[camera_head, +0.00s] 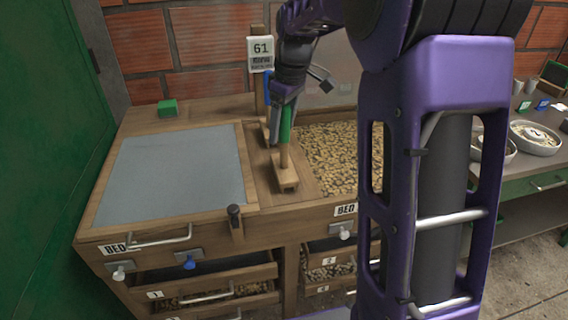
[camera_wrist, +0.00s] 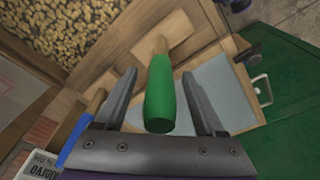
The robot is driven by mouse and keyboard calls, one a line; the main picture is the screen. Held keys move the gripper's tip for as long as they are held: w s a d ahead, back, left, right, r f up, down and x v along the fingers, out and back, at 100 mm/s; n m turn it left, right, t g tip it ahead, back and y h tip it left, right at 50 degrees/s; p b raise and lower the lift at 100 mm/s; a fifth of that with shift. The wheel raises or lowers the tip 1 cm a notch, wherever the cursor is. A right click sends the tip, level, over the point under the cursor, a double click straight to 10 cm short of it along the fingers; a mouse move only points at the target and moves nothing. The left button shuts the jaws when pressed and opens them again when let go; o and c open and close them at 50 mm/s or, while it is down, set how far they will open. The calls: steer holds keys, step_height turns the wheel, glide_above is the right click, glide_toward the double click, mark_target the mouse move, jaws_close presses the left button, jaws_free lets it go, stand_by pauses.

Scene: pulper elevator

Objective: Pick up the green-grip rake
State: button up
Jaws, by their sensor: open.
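The green-grip rake (camera_head: 285,151) stands upright on the wooden divider between the grey panel and the bed of beans in the head view. Its wooden head rests low on the divider. In the wrist view its green grip (camera_wrist: 160,95) lies between the two fingers of my gripper (camera_wrist: 165,100), with a gap on each side. My gripper also shows in the head view (camera_head: 280,122), close to the top of the grip. It is open. A blue-grip tool (camera_wrist: 85,125) is just outside the left finger in the wrist view.
A grey panel (camera_head: 172,163) fills the left of the bench. A bean bed (camera_head: 328,152) lies to the right. A post with a "61" sign (camera_head: 261,52) stands behind the rake. A green block (camera_head: 168,108) sits at the back left. Bowls (camera_head: 536,137) stand on the right table.

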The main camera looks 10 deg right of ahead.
jaws_close()
steer(key=shift+r, duration=0.1)
stand_by(0.3)
